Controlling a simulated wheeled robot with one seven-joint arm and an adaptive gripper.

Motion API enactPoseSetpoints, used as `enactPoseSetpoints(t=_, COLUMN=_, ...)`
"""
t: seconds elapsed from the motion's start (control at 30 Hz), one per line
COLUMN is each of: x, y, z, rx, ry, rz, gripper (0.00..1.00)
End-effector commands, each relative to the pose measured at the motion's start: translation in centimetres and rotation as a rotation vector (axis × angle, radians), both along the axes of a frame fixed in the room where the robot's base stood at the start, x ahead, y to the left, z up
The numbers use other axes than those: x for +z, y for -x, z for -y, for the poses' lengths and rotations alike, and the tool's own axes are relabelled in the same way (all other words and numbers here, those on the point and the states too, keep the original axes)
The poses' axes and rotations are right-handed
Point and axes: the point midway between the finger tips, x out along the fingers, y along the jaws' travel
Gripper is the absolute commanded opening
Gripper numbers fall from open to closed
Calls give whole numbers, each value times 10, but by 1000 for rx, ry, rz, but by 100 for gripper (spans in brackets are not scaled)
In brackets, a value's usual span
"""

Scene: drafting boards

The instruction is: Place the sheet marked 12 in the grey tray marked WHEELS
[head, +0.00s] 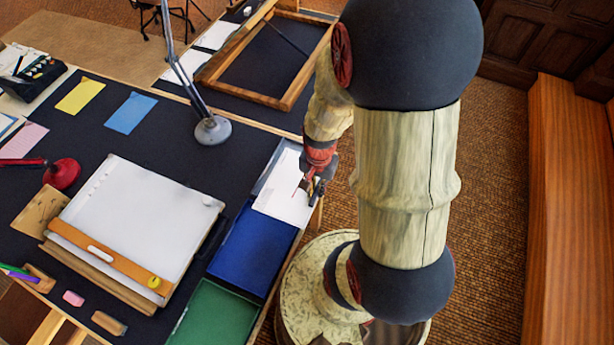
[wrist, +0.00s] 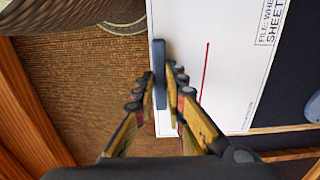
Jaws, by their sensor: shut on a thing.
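A white sheet (head: 284,190) lies in or just over the grey tray (head: 264,172) at the right edge of the dark table; I cannot tell whether it touches the tray floor. In the wrist view the sheet (wrist: 205,60) shows a red line and a label partly reading "FILE: WHE" and "SHEET"; its number is out of view. My gripper (head: 316,190) is at the sheet's right edge. In the wrist view my gripper (wrist: 162,95) is shut on a slim grey-blue tab (wrist: 158,62) at that edge. The tray's marking is hidden.
A blue tray (head: 250,248) and a green tray (head: 215,318) continue the row toward the front. A drawing board (head: 140,220) lies left of them. A lamp base (head: 212,130) and wooden frame (head: 215,75) stand behind.

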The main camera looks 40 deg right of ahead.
Motion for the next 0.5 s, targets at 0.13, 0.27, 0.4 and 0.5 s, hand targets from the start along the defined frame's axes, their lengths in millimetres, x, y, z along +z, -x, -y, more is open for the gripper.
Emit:
enactPoseSetpoints(t=0.13, x=-19, y=-27, z=22, rx=-1, ry=-1, rz=-1, gripper=0)
enactPoseSetpoints(t=0.27, x=-32, y=-50, z=40, rx=0, ry=-1, rz=-1, gripper=0)
enactPoseSetpoints(t=0.4, x=-59, y=-66, z=52, rx=1, ry=-2, rz=-3, gripper=0)
enactPoseSetpoints(t=0.5, x=-72, y=-75, z=59, rx=1, ry=-2, rz=-3, gripper=0)
